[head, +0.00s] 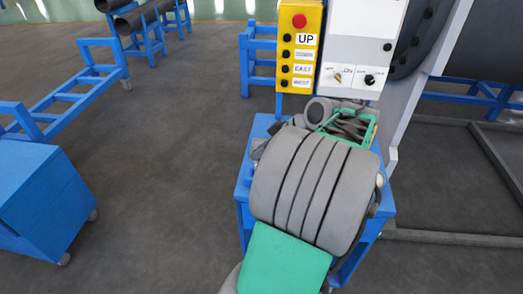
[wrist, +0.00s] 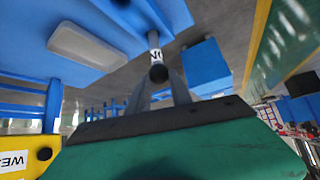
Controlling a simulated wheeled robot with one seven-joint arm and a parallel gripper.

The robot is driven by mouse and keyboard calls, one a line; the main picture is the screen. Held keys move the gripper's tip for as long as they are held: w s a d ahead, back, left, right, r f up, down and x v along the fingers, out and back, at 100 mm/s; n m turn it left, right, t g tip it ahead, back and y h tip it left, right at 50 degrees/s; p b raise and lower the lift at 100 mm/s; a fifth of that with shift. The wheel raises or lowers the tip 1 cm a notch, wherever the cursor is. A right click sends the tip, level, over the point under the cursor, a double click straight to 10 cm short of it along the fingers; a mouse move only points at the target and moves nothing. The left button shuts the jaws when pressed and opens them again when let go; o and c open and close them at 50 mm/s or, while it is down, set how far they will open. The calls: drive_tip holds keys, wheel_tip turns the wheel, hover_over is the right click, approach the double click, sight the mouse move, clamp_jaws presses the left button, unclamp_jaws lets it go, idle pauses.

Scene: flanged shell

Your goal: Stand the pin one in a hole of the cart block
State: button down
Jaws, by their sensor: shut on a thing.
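In the wrist view, my gripper (wrist: 160,82) is shut on a dark pin (wrist: 155,57) with a white lettered band. The letters are only partly readable. The pin's dark round end sits between the two grey fingers, and its shaft runs up and left in the picture. In the head view, my grey arm and green hand cover much of the blue cart (head: 243,187), and the fingers and pin are hidden. I cannot make out the cart block or its holes in either view.
A yellow button panel (head: 300,45) and a white control box (head: 360,45) stand behind. A blue cabinet (head: 40,200) is at left, with open floor between.

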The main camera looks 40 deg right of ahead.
drive_tip(key=shift+f+b, duration=0.55)
drive_tip(key=shift+f, duration=0.15)
drive_tip(key=c, duration=1.1)
unclamp_jaws()
drive_tip(key=v, duration=0.8)
drive_tip(key=shift+p, duration=0.35)
